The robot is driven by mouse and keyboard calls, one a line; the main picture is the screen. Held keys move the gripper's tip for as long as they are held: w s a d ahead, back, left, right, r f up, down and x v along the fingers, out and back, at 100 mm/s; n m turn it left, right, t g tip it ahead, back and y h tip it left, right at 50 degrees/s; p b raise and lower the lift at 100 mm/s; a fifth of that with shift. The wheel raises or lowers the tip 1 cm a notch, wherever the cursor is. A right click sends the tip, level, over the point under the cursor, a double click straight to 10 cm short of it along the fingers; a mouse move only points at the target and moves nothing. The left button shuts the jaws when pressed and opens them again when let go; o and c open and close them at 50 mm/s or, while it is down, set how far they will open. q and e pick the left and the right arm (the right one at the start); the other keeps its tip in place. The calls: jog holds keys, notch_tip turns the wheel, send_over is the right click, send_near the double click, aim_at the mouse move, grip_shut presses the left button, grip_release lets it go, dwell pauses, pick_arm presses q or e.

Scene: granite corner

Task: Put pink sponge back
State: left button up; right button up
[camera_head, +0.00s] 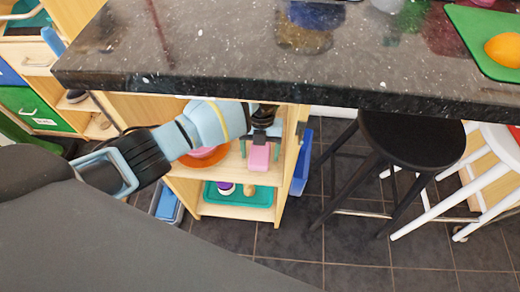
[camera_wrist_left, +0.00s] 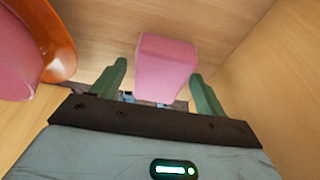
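The pink sponge (camera_head: 258,157) is at the upper shelf of the wooden shelf unit under the counter. In the left wrist view the sponge (camera_wrist_left: 165,68) lies between and just beyond the fingertips, with a visible gap at the left finger. My left gripper (camera_head: 260,143) reaches into the unit from the left. In the wrist view its two green fingers (camera_wrist_left: 158,88) stand apart, open around the near end of the sponge. Whether the sponge rests on the board is hard to tell. My right gripper is not in view.
An orange plate with a pink bowl (camera_wrist_left: 18,60) sits left of the fingers. The dark granite counter (camera_head: 230,60) overhangs the shelf. A teal tray (camera_head: 262,198) with small items is on the lower shelf. A black stool (camera_head: 412,140) stands at the right.

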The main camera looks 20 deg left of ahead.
aim_at(260, 152)
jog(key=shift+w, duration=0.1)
